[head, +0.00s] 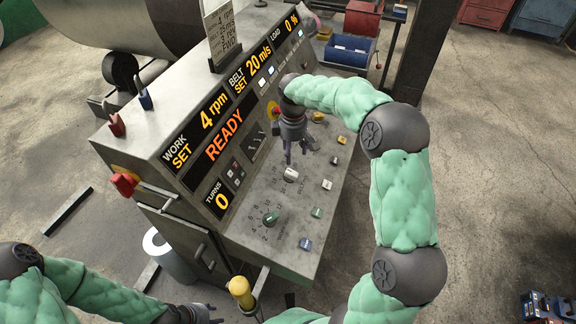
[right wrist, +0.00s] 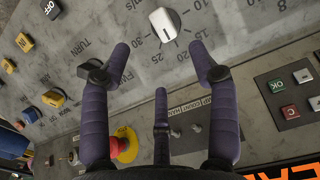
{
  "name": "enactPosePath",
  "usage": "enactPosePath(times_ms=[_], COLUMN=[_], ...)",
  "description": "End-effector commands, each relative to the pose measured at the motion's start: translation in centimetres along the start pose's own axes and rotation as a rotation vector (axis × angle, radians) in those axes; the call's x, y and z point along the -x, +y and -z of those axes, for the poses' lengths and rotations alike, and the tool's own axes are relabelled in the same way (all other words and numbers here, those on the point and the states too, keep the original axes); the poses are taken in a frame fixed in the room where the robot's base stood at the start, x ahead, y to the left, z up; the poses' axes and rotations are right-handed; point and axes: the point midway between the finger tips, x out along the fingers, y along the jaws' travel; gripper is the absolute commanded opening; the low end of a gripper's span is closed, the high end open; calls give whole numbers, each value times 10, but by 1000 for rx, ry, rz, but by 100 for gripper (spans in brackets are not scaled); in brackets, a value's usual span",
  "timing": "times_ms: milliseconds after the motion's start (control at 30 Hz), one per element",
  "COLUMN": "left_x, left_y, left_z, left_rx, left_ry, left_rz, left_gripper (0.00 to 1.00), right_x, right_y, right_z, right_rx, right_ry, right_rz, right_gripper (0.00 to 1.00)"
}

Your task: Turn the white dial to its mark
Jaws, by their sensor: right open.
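The white dial (head: 290,174) sits on the sloping grey console panel inside a ring of printed numbers. In the right wrist view the white dial (right wrist: 165,24) shows at the top with a dark line on its lower end; which mark is meant I cannot tell. My right gripper (head: 290,158) is open just above and behind the dial, fingers pointing down at the panel. In the right wrist view its spread fingers (right wrist: 160,62) are empty, with the dial beyond their tips. My left gripper (head: 205,315) is at the bottom edge, partly cut off; its jaws are unclear.
A green dial (head: 270,218) sits nearer the front of the panel. Several small knobs, including a blue one (head: 305,243), line the right side. A red stop button (right wrist: 125,144) with a yellow collar is near my right fingers. A yellow-topped lever (head: 240,290) rises in front.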

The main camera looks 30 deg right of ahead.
Motion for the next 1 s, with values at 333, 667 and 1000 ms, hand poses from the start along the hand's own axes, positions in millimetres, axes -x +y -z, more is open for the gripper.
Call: enactPosePath(times_ms=[333, 667, 1000], left_x=[-15, -21, -21], left_y=[-6, -7, -7], left_z=[1, 1, 1], left_rx=[0, 0, 0], left_ry=[1, 1, 1], left_rz=[0, 0, 0], left_gripper=[40, 40, 40], right_x=[-64, -92, -93], right_y=[0, 0, 0], right_z=[0, 0, 0], right_rx=[1, -1, -1], right_ry=[-2, 0, 1], right_rz=[2, 0, 0], right_gripper=[61, 61, 50])
